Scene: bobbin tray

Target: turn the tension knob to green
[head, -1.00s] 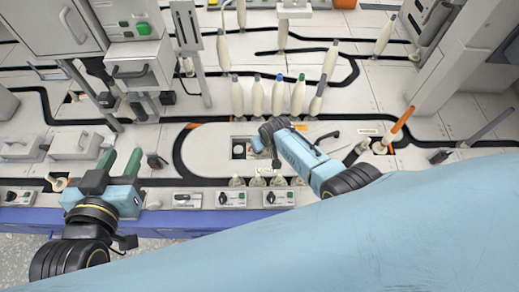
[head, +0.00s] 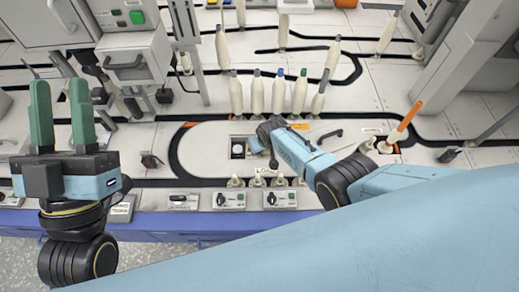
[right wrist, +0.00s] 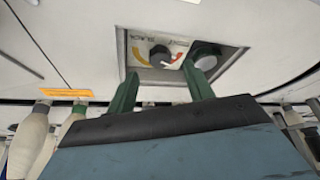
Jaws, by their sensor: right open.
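In the right wrist view, a dark round tension knob (right wrist: 160,54) sits on a small recessed panel (right wrist: 122,45). A coloured scale with yellow and red parts lies around it, and a red-and-white mark shows at its right; no green is clear. A round glassy dial (right wrist: 206,55) is to the knob's right. My right gripper (right wrist: 160,72) is open, its green fingers in front of the panel with the knob between them in the picture; contact cannot be told. In the head view, my right gripper (head: 259,142) covers the knob. My left gripper (head: 60,88) is open and empty.
Several cream bobbins (head: 257,93) stand behind the panel. An orange-tipped bobbin (head: 405,122) leans at the right. An orange label (right wrist: 66,92) shows in the right wrist view. Control boxes (head: 229,200) line the front edge.

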